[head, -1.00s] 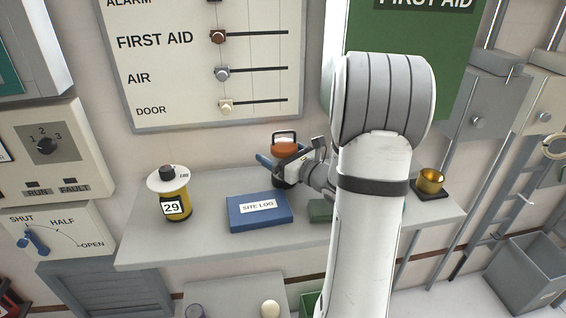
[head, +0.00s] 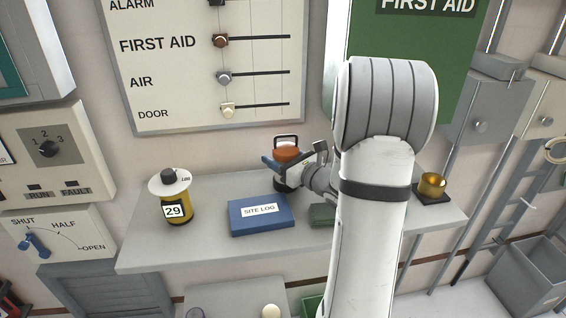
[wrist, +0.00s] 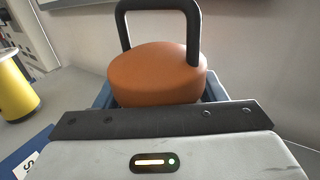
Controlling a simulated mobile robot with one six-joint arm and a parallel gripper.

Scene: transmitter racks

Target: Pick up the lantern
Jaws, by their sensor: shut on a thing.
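The lantern (head: 286,155) has an orange-brown domed top, a dark body and a black loop handle. It stands upright at the back of the grey shelf, behind the blue site log. My gripper (head: 283,166) is shut around its body from the right side. In the wrist view the lantern's orange top (wrist: 158,75) and handle fill the upper middle, with blue finger parts on both sides. The lantern's lower part is hidden by my gripper in the wrist view. I cannot tell whether its base touches the shelf.
On the grey shelf (head: 150,250) are a yellow canister (head: 177,205) marked 29, a blue site log (head: 262,222), a dark green item (head: 322,215) and a brass dome (head: 432,185) on a dark base. A slider board (head: 205,70) hangs behind. The shelf's left front is clear.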

